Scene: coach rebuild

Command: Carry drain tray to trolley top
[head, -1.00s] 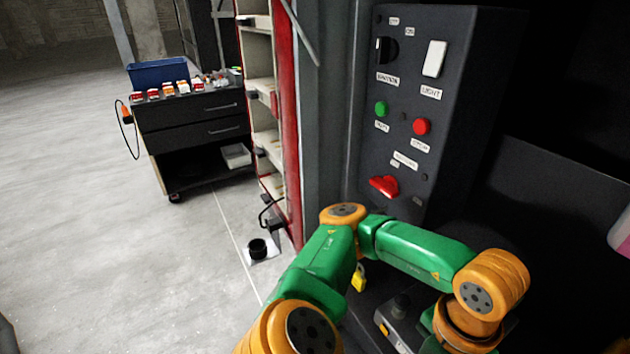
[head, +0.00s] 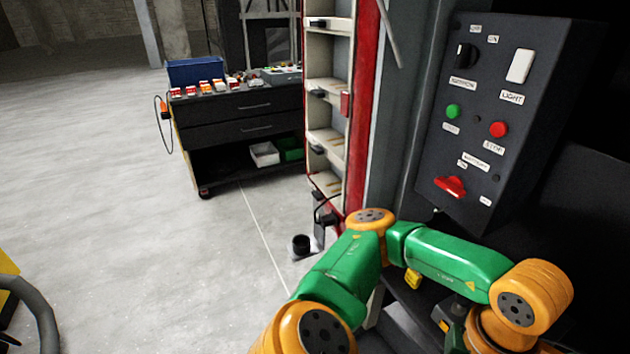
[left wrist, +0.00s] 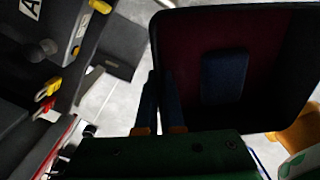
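The trolley is a dark wheeled cabinet with two drawers (head: 230,131) at the upper left of the head view. Its top carries a blue bin and several small red, white and orange items. In the left wrist view, a dark shallow tray with a raised rim (left wrist: 285,118), which I take for the drain tray, fills the upper right. A blue patch shows inside it. My left gripper (left wrist: 160,78) has its fingers close together at the tray's left edge and appears shut on the rim. The head view shows neither the tray nor my right gripper.
A red-edged shelf rack (head: 327,95) stands right of the trolley. A grey control box (head: 497,110) is at the right. A small black cup-like thing (head: 302,243) lies on the floor near the rack. A yellow and dark object (head: 12,290) enters at lower left. Open floor (head: 130,230) lies left.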

